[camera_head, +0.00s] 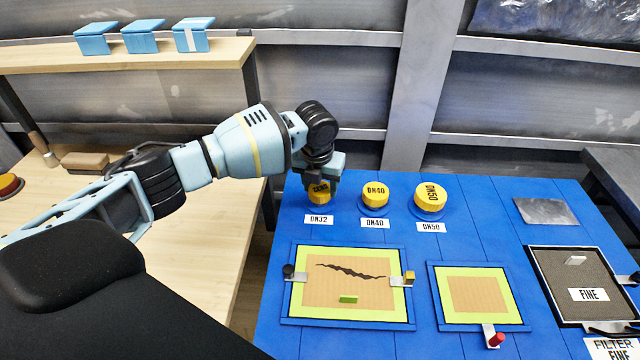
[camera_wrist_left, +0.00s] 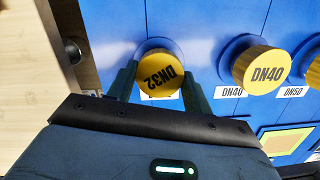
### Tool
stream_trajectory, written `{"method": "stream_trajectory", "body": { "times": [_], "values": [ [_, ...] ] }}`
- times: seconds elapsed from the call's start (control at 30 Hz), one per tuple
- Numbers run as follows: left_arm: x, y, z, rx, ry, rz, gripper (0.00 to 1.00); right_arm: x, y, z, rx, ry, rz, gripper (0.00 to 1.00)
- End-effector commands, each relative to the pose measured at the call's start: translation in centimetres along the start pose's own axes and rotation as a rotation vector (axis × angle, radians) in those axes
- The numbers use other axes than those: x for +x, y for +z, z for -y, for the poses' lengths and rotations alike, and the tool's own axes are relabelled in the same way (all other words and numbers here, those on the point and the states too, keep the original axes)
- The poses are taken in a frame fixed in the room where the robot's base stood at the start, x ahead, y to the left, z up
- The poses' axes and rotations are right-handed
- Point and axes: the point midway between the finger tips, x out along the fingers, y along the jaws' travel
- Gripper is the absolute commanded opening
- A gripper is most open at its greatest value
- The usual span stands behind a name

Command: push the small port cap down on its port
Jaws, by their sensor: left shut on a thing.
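The small port cap, yellow and marked DN32 (camera_head: 319,193), is at the left end of the row of caps on the blue panel, above the DN32 label (camera_head: 318,220). It also shows in the left wrist view (camera_wrist_left: 160,74). My left gripper (camera_head: 322,178) is over it, pointing down, with its two fingers on either side of the cap, shut on it. The gripper hides part of the cap in the head view. Whether the cap is fully seated on its port cannot be told. My right gripper is not in view.
The DN40 cap (camera_head: 375,194) and DN50 cap (camera_head: 430,196) stand to the right. Framed panels (camera_head: 348,285) lie in front of the caps.

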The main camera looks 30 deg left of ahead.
Motion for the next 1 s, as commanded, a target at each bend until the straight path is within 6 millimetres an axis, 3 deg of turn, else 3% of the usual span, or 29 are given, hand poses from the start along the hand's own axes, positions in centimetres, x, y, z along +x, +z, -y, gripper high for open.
{"method": "stream_trajectory", "body": {
  "times": [0.37, 0.4, 0.6, 0.9, 1.0],
  "values": [
    [0.2, -0.1, 0.0, 0.0, 0.0, -0.001, 0.29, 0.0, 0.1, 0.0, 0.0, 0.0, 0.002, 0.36],
    [0.2, -0.1, 0.0, 0.0, 0.0, -0.001, 0.51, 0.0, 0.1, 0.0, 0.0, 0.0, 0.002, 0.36],
    [0.2, -0.1, 0.0, 0.0, 0.0, -0.001, 0.76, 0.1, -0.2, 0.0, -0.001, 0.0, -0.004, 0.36],
    [0.2, 0.0, 0.0, 0.0, 0.0, 0.0, 0.76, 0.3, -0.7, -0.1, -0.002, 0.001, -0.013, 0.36],
    [-0.8, 0.0, 0.0, 0.0, -0.001, 0.001, 0.76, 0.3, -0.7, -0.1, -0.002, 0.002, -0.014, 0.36]
  ]
}}
